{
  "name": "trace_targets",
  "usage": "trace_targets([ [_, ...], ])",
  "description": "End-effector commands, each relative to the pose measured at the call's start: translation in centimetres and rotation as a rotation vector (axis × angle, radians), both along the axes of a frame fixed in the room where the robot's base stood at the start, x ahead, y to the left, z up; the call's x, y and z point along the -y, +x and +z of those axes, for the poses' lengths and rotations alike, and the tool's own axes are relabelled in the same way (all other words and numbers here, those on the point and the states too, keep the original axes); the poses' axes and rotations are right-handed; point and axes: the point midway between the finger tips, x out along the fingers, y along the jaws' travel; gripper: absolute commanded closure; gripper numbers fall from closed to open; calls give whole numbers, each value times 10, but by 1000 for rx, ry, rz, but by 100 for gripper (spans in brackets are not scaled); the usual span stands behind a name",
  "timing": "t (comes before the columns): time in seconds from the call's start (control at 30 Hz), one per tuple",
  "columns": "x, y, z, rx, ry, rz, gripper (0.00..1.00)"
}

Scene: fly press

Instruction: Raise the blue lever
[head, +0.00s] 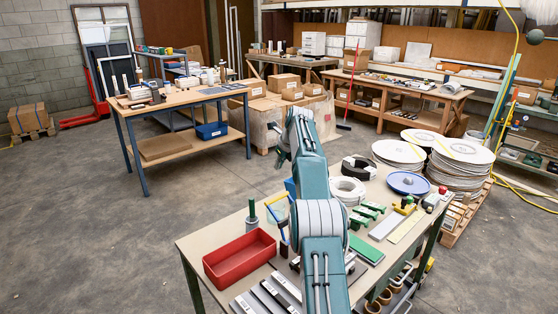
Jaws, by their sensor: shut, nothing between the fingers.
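I cannot make out a blue lever in the head view. A small blue patch (290,187) shows just left of my arm, partly hidden behind it, and I cannot tell what it belongs to. My teal arm rises from the bottom middle across the near workbench (222,232). Its far end stands above the bench's back edge.
The near bench holds a red tray (240,257), a blue round plate (408,183), a white coil (347,190) and green-handled tools. Stacks of white discs (460,165) stand behind it. Another bench (180,98) stands back left. Open floor (90,220) lies left.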

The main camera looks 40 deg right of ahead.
Motion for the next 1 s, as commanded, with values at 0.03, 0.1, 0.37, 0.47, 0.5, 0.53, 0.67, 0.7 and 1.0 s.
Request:
trace_targets([
  [0.03,0,2,2,2,-1,0,100],
  [0.1,1,2,5,2,0,0,100],
  [0.37,1,2,15,1,0,0,100],
  [0.47,0,1,17,0,0,-1,100],
  [0.5,0,1,17,0,0,-1,100],
  [0.53,0,1,18,1,1,-1,100],
  [0.67,0,1,18,0,0,-1,100],
  [0.7,-1,1,18,0,0,-1,100],
  [1.0,0,1,18,0,0,-1,100],
])
